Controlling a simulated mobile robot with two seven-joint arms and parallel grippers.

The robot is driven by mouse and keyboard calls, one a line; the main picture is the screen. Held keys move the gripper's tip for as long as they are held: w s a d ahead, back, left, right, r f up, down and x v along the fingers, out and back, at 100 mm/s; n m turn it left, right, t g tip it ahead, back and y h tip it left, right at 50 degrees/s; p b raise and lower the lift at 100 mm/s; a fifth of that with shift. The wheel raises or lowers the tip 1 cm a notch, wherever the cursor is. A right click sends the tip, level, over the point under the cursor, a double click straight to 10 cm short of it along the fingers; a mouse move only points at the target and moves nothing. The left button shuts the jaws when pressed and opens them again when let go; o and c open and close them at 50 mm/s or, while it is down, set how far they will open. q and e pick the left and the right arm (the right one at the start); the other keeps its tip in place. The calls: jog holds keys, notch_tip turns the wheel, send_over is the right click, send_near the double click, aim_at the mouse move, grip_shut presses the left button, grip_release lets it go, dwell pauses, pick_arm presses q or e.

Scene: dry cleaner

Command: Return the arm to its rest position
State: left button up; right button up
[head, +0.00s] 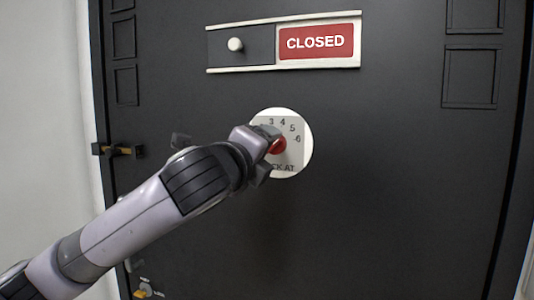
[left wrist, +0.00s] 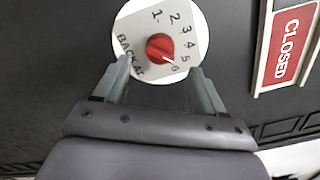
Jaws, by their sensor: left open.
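My left gripper (head: 266,154) is at a round white dial (head: 303,158) on a dark door in the head view, and my arm comes in from the lower left. In the left wrist view the gripper (left wrist: 160,68) is open, its fingers on either side of the red knob (left wrist: 160,46) with a visible gap to it. The dial (left wrist: 128,28) has numbers 1 to 6 and the words "BACK AT". The white mark on the knob points towards the 6. In the head view the gripper hides part of the dial. My right gripper is not in view.
Above the dial is a sign (head: 316,42) reading "CLOSED" in a pale-railed frame, with a white slider knob (head: 235,44) at its left. A latch (head: 118,150) sits at the door's left edge. The door (head: 400,200) is clear right of and below the dial.

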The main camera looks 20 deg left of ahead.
pick_arm(q)
jog(key=shift+s, duration=0.75)
jog(key=s+d+f+n+g+h, duration=0.15)
jog(key=f+n, duration=0.35)
jog(key=f, duration=1.2)
jog(key=s+d+f+n+g+h, duration=0.1)
jog(key=d+f+n+g+h, duration=0.3)
jog(key=f, duration=1.3)
jog(key=s+a+f+n+y, duration=0.1)
jog(key=s+a+f+n, duration=0.1)
jog(key=s+f+n, duration=0.2)
jog(key=s+a+f+n+g+y, duration=0.1)
jog(key=s+a+f+n, duration=0.2)
jog(key=s+f, duration=0.8)
jog(key=s+a+f+n+g+y, duration=0.1)
jog(key=s+a+f+n+y, duration=0.1)
jog(key=s+f+n, duration=0.4)
notch_tip(320, 180, down, 3)
jog(key=shift+s+a+f, duration=0.1)
jog(key=shift+s+a, duration=0.15)
jog(key=shift+s, duration=0.95)
